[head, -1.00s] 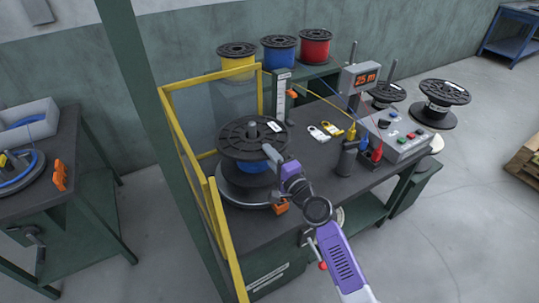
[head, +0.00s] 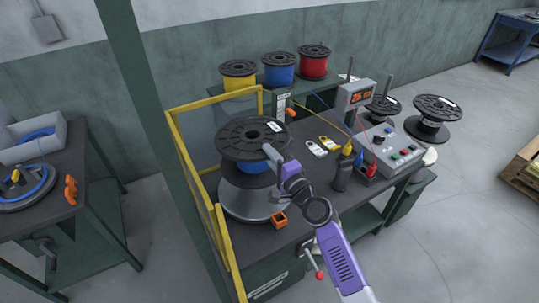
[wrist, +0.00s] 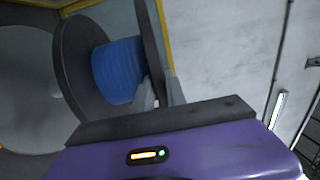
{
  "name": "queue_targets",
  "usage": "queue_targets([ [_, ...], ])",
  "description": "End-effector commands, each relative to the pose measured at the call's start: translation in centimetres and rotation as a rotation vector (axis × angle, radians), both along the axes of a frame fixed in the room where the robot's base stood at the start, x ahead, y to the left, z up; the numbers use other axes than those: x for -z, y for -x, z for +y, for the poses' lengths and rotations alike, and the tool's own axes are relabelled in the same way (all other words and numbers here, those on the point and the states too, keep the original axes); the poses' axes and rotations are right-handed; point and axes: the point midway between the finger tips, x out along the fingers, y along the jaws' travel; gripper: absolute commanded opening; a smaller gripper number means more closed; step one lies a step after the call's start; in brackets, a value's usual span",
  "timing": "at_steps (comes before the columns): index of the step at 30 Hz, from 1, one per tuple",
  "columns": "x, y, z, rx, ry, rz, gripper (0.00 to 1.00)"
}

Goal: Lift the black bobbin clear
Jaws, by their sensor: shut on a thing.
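The black bobbin (head: 235,142) has wide black flanges and blue wire between them. It sits level above the grey round turntable (head: 238,205) on the bench. My gripper (head: 273,158) is shut on the right side of the bobbin's upper flange. In the wrist view the fingers (wrist: 159,92) straddle that flange's edge beside the blue winding (wrist: 118,70). The lower flange (wrist: 78,55) stands in front of the grey disc (wrist: 28,75). The flange's centre hole shows no post tip. Whether a post still stands inside the bobbin is hidden.
A yellow guard rail (head: 190,150) runs close on the bobbin's left and behind it. A control box (head: 390,148), a dark bottle (head: 342,176) and tags (head: 317,148) lie to the right. An orange block (head: 279,220) sits by the turntable. Wire spools (head: 279,70) stand behind.

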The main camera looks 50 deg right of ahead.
Motion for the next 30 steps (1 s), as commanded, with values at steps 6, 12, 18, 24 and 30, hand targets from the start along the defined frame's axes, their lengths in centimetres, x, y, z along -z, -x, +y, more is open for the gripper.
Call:
queue_targets([
  [6, -2.9, -0.1, -0.1, 0.003, 0.003, -0.008, 0.0],
  [12, -4.4, -0.1, 0.0, -0.001, 0.006, -0.013, 0.0],
  [18, -6.3, -0.1, -0.1, 0.003, 0.005, -0.012, 0.0],
  [24, -8.1, -0.1, -0.1, 0.002, 0.005, -0.012, 0.0],
  [30, -9.8, -0.1, 0.0, 0.001, 0.006, -0.012, 0.0],
])
